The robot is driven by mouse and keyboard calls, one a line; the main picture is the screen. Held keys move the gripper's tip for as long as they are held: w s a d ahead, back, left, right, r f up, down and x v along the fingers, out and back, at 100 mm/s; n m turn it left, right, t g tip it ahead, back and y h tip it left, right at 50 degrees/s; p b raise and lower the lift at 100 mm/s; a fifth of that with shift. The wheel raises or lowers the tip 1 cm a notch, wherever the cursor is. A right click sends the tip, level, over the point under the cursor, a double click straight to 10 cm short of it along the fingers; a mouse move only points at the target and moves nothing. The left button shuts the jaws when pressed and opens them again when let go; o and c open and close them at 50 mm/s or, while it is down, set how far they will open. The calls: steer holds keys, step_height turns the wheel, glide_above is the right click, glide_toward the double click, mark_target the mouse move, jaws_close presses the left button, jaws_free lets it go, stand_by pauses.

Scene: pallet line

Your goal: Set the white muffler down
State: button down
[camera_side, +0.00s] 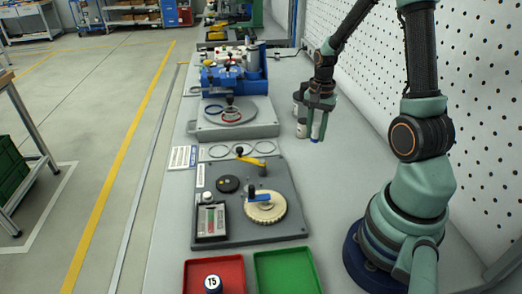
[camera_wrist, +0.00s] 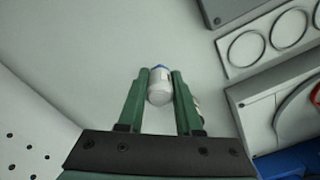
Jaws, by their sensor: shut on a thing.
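The white muffler (camera_side: 317,126) is a small white cylinder with a blue end, held upright or nearly so with the blue end down. My gripper (camera_side: 319,106) is shut on it, over the bare grey bench top to the right of the round-plate fixture. In the wrist view the muffler (camera_wrist: 160,90) sits between the two green fingers of my gripper (camera_wrist: 160,75), its blue end pointing away. I cannot tell whether its lower end touches the bench.
Small white cylinders (camera_side: 301,122) stand just left of the gripper. The grey round-plate fixture (camera_side: 263,128) lies further left, and a fixture with a toothed cream wheel (camera_side: 265,207) is nearer. Red (camera_side: 235,272) and green (camera_side: 285,270) trays lie in front. A perforated wall (camera_side: 455,110) bounds the right.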

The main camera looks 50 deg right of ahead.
mark_target(314, 141)
steer(key=shift+f, duration=3.05)
steer(key=c, duration=0.6)
jaws_free()
steer(key=shift+f, duration=0.15)
